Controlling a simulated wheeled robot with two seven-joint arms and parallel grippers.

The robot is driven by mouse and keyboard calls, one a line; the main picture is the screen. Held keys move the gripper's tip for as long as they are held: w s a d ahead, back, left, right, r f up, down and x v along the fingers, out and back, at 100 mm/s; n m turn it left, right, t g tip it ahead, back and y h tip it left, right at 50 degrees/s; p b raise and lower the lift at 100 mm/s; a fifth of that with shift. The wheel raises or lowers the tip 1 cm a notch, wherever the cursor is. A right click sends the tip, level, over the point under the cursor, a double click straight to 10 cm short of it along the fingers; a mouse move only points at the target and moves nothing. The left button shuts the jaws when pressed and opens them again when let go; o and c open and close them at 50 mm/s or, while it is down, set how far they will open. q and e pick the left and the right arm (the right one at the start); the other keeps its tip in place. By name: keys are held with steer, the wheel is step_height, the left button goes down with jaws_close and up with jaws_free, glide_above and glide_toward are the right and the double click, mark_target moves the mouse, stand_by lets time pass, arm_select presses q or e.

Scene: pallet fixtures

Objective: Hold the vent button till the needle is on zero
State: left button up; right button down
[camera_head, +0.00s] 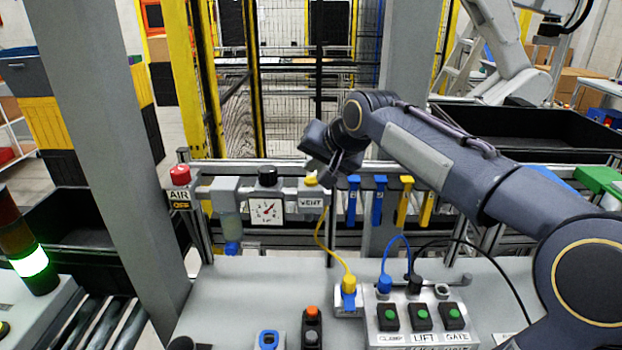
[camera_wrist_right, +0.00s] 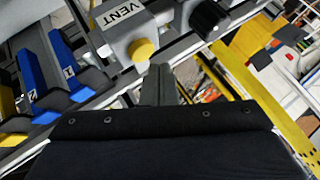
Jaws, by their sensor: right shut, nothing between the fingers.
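The VENT block (camera_head: 311,200) sits on the rail, with its yellow vent button (camera_head: 310,181) on top. The button also shows in the wrist view (camera_wrist_right: 143,49), uncovered. The white pressure gauge (camera_head: 266,211) is left of it; its needle points up and to the right, and its numbers are too small to read. My right gripper (camera_head: 334,172) is shut and empty, just right of the button. In the wrist view its fingertips (camera_wrist_right: 160,70) appear close beside the button, with a small gap in the picture. My left gripper is out of view.
A red AIR knob (camera_head: 180,175) with an orange OFF label stands at the rail's left end. A black knob (camera_head: 267,176) tops the gauge. Blue and yellow handles (camera_head: 377,200) hang right of the vent. A button box (camera_head: 420,318) and cables occupy the bench below.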

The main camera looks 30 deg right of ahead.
mark_target(314, 182)
steer(key=shift+f, duration=0.1)
steer(key=shift+f+b, duration=0.3)
steer(key=shift+f+b, duration=0.45)
steer(key=shift+f, duration=0.15)
stand_by(1.4)
stand_by(1.9)
steer(key=shift+r+p, duration=0.85)
steer(key=shift+r, duration=0.15)
step_height(314, 182, up, 5)
steer(key=p, duration=0.4)
